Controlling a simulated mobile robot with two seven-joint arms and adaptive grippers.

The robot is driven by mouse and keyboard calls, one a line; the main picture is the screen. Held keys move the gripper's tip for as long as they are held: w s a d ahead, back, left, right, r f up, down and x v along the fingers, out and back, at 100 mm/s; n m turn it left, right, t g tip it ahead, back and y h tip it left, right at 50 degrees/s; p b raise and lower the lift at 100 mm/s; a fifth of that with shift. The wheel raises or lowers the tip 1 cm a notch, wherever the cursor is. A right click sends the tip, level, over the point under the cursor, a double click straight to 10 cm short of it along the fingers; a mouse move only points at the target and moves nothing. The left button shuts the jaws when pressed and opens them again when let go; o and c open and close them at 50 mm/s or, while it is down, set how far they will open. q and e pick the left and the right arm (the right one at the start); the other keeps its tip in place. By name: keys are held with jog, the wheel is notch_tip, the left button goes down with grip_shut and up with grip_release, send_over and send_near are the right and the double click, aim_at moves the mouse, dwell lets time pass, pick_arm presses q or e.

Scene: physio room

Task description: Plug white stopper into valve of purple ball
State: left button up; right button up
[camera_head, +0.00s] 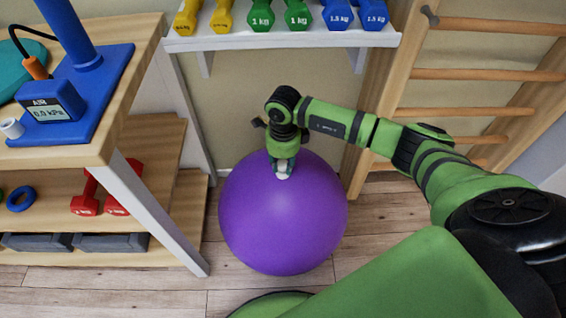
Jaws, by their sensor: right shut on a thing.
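The purple ball (282,220) rests on the wooden floor in the middle of the view, below the dumbbell shelf. My right gripper (284,170) points down at the upper part of the ball, close to its surface. It is shut on a small whitish piece, apparently the white stopper (283,174), which shows only partly between the fingertips. The valve is hidden behind the gripper. I cannot tell whether the stopper touches the valve or sits in it. My left gripper is not in view.
A wooden table (95,150) on the left bears a blue air pump (85,85) with a gauge and a white cylinder (11,128). Red dumbbells (85,200) lie on its lower shelf. A white shelf (280,40) with dumbbells and wooden wall bars (480,75) stand behind.

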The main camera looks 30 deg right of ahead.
jog(key=shift+s+f, duration=0.25)
jog(key=shift+f, duration=0.3)
jog(key=o, duration=1)
jog(key=shift+w+f, duration=0.1)
jog(key=shift+f, duration=0.1)
jog(key=shift+o, duration=0.3)
jog(key=shift+r, duration=0.1)
jog(key=shift+r, duration=0.2)
jog(key=shift+w+r+p, duration=0.15)
jog(key=shift+r+p, duration=2.7)
jog(key=shift+r, duration=0.65)
